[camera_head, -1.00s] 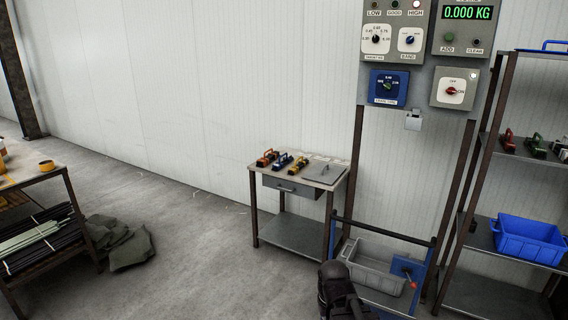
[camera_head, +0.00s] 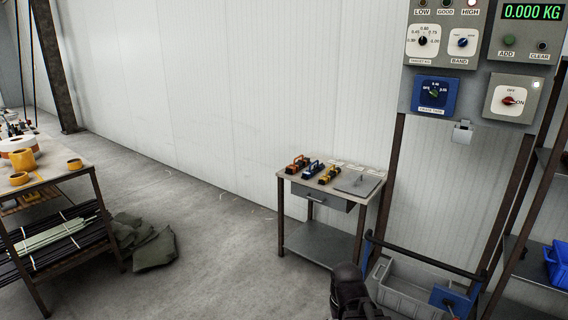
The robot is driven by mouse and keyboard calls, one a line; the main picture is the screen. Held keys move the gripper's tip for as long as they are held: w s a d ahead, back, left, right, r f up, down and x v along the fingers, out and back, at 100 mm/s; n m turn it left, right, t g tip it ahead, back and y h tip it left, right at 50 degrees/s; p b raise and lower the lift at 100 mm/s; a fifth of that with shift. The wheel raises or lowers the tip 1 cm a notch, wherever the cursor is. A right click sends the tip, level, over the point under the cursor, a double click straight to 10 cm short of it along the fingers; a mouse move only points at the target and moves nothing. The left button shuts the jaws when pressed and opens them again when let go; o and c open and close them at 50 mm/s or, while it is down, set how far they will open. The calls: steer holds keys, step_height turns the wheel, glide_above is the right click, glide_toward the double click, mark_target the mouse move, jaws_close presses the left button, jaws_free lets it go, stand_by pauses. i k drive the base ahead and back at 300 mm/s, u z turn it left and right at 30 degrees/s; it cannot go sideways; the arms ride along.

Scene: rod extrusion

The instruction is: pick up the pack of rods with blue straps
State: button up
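Bundles of long rods (camera_head: 62,240) lie on the lower shelf of a bench at the left. Most are dark and some are grey-green, with pale bands across them. I cannot make out blue straps on any of them. A small blue item (camera_head: 313,169) lies on a small table, between an orange item (camera_head: 298,163) and a yellow item (camera_head: 329,174). I cannot tell what these are. The dark end of my arm with my gripper (camera_head: 352,290) shows at the bottom, far from the rods. Its fingers cannot be made out.
The small table (camera_head: 345,198) stands against the white wall. A grey tray (camera_head: 415,285) on a blue frame is at the lower right, beneath a control panel (camera_head: 462,60). A green-grey cloth heap (camera_head: 150,245) lies beside the bench (camera_head: 45,180). The middle floor is free.

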mark_target(306, 175)
steer(key=u, duration=0.4)
steer(key=i, duration=2.95)
steer(key=z, duration=0.45)
steer(key=i, duration=0.65)
steer(key=z, duration=0.1)
